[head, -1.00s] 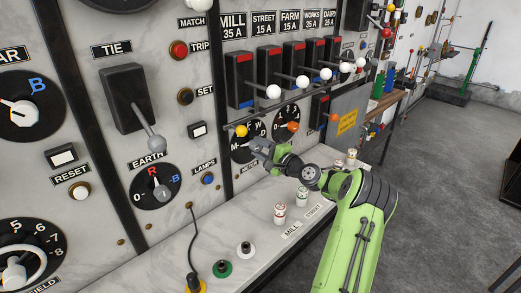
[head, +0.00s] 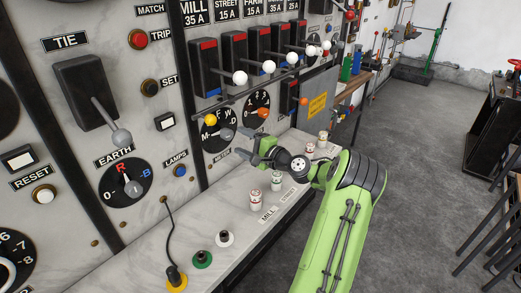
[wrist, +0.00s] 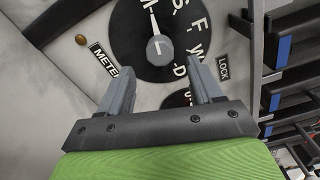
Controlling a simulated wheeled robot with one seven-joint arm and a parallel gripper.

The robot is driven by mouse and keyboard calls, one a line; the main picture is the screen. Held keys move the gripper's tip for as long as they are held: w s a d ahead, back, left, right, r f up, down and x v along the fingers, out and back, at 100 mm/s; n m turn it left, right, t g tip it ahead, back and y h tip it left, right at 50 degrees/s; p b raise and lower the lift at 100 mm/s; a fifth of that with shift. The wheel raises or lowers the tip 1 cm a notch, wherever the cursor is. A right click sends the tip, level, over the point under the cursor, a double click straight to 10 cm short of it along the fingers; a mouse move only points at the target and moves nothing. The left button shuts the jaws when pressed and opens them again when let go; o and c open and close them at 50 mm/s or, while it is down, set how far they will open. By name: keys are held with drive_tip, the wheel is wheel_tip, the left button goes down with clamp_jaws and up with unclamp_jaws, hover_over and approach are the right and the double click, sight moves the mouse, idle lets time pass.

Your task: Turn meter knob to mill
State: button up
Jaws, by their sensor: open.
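The meter knob (wrist: 160,48) is a grey round knob on a black dial (wrist: 183,15) with white letters M, S, F, W and D. In the wrist view its white pointer line runs up to the M. The METER label sits at the dial's lower left. In the head view the knob (head: 226,134) shows on the dial above the marble ledge. My gripper (wrist: 160,70) is open, its two fingers apart below the knob with nothing between them. In the head view my gripper (head: 256,147) is right of the dial, apart from it.
A yellow ball lever (head: 210,121) sticks out above the dial. A numbered dial with an orange ball (head: 264,113) is to its right. White-ball switch levers (head: 240,78) hang above. Red-and-white fuses (head: 256,199) stand on the ledge (head: 235,240) below. Open floor lies to the right.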

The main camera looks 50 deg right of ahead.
drive_tip(key=s, duration=1)
drive_tip(key=shift+s, duration=0.25)
drive_tip(key=shift+d, duration=0.15)
drive_tip(key=w+a+r+n+g+y+p, duration=0.1)
drive_tip(key=w+a+n+g+y, duration=0.15)
drive_tip(key=a+n+g, duration=0.75)
drive_tip(key=w+a+n+y, duration=0.1)
drive_tip(key=w+a+n, duration=0.2)
drive_tip(key=a, duration=1.4)
drive_tip(key=s+a+r+n+h, duration=0.1)
drive_tip(key=s+a+n, duration=0.1)
drive_tip(key=s, duration=0.5)
drive_tip(key=s+a+r+n+g+h, duration=0.1)
drive_tip(key=s+a+n, duration=0.2)
drive_tip(key=s, duration=0.4)
drive_tip(key=s+a+r+n+g+h+p, duration=0.1)
drive_tip(key=s+a+r+n+h, duration=0.1)
drive_tip(key=s+a, duration=0.2)
drive_tip(key=s, duration=0.3)
drive_tip(key=shift+s+n, duration=0.3)
drive_tip(key=shift+s, duration=0.05)
